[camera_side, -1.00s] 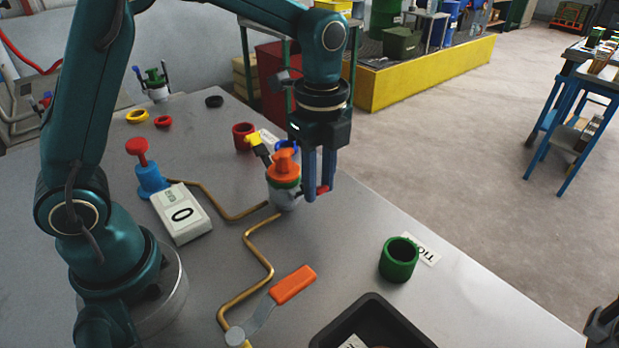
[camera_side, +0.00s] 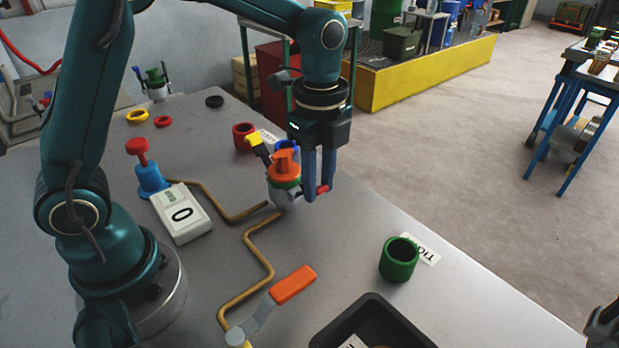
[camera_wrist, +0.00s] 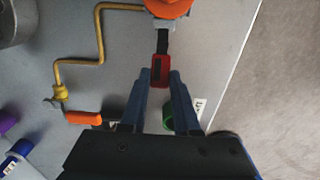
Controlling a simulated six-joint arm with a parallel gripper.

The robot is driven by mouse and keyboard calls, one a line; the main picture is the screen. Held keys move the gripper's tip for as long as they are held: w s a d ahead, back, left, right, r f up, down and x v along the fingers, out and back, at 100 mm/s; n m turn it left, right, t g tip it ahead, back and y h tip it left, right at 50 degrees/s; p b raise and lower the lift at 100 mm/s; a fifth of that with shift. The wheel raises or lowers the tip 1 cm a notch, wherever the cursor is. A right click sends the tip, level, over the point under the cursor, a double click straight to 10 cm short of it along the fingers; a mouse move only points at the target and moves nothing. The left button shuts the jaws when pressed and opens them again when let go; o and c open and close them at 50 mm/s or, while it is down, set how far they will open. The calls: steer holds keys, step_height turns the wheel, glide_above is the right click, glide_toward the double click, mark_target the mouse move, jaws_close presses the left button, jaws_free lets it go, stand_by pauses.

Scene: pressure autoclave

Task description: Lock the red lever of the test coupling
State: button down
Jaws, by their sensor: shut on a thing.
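The test coupling (camera_side: 286,196) stands on the grey bench in the side view, with a grey body, a green ring and an orange cap (camera_side: 285,164) on top. Its red lever (camera_wrist: 160,71) sticks out on a dark arm toward my gripper in the wrist view. My gripper (camera_side: 317,193) points down beside the coupling, on its right in the side view. Its two blue fingers (camera_wrist: 161,76) are shut on the red lever, one on each side. In the side view only a bit of red (camera_side: 323,189) shows at the fingertips; the fingers hide the rest.
A brass pipe (camera_side: 259,262) with an orange-handled valve (camera_side: 293,285) runs in front of the coupling. A blue-and-red valve (camera_side: 151,178) and a gauge (camera_side: 182,222) stand to the left. A green cup (camera_side: 399,260) and a black tray (camera_side: 330,335) lie toward the front right.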

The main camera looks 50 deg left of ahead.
steer(key=shift+a+r, duration=0.1)
steer(key=a+h, duration=0.1)
steer(key=a+r+h, duration=0.1)
steer(key=h, duration=0.1)
steer(key=shift+r, duration=0.1)
steer(key=shift+a+r+h, duration=0.2)
steer(key=shift+a+h, duration=1.9)
steer(key=shift+a, duration=0.3)
steer(key=c, duration=0.6)
jaws_free()
steer(key=shift+c, duration=0.2)
steer(key=shift+v, duration=2.6)
